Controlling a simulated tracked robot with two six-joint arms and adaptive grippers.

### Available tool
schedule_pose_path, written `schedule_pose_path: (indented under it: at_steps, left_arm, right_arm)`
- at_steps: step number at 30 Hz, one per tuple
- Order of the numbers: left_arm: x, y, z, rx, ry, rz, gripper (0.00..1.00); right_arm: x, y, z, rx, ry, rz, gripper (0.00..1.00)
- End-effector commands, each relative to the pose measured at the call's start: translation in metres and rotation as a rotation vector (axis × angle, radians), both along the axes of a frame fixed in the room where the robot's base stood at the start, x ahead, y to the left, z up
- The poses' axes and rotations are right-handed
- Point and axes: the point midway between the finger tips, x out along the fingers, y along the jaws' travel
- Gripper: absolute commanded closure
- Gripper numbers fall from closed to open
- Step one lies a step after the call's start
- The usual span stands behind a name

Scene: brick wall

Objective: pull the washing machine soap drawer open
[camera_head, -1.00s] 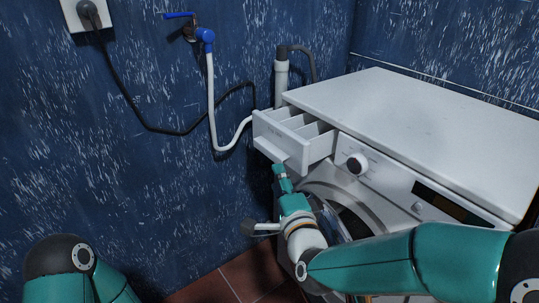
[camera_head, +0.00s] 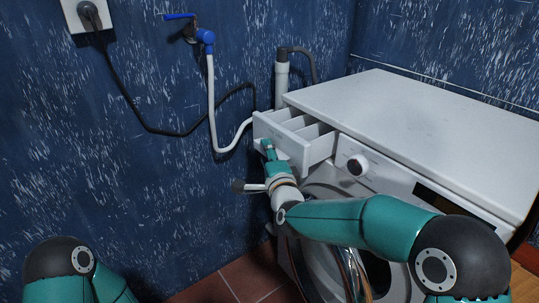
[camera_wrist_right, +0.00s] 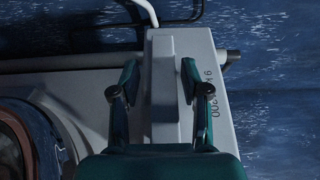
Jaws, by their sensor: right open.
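The white washing machine (camera_head: 410,110) stands at the right against the blue wall. Its soap drawer (camera_head: 318,141) is at the upper left of its front, slid out with its open compartments showing. My right gripper (camera_head: 267,147) is at the drawer's front face. In the right wrist view, my open gripper (camera_wrist_right: 160,78) has one finger on each side of a raised handle (camera_wrist_right: 163,85) on the drawer front (camera_wrist_right: 219,120). I cannot tell whether the fingers touch it. My left gripper is out of view; only part of my left arm shows at the lower left.
A white hose (camera_head: 211,100) runs from a blue tap (camera_head: 205,37) to behind the machine. A grey drain pipe (camera_head: 282,85) stands behind it. A black cable (camera_head: 118,90) hangs from a wall socket. A round door (camera_wrist_right: 22,145) is below the drawer.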

Motion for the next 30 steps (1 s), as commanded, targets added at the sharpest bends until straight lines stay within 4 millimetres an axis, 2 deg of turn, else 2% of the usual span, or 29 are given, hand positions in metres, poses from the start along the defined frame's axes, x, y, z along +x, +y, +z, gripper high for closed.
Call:
schedule_pose_path:
  at_steps: [2, 9, 10, 20, 23, 30]
  left_arm:
    - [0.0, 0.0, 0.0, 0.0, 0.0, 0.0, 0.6]
    - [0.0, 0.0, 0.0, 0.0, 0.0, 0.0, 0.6]
    - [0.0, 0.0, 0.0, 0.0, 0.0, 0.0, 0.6]
    - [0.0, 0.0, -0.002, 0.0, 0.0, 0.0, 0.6]
    - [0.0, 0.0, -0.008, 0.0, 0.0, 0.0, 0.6]
    - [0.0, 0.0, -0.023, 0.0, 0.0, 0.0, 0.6]
  right_arm:
    - [0.0, 0.0, 0.0, 0.0, 0.0, 0.0, 0.57]
    - [0.0, -0.001, 0.0, 0.0, 0.001, -0.001, 0.97]
    - [0.0, -0.001, -0.001, 0.001, 0.002, -0.001, 1.0]
    - [-0.003, 0.003, -0.004, -0.001, 0.007, 0.002, 1.0]
    - [-0.011, 0.016, -0.006, 0.0, 0.007, 0.005, 1.0]
    - [-0.044, 0.06, -0.007, 0.0, 0.01, 0.007, 1.0]
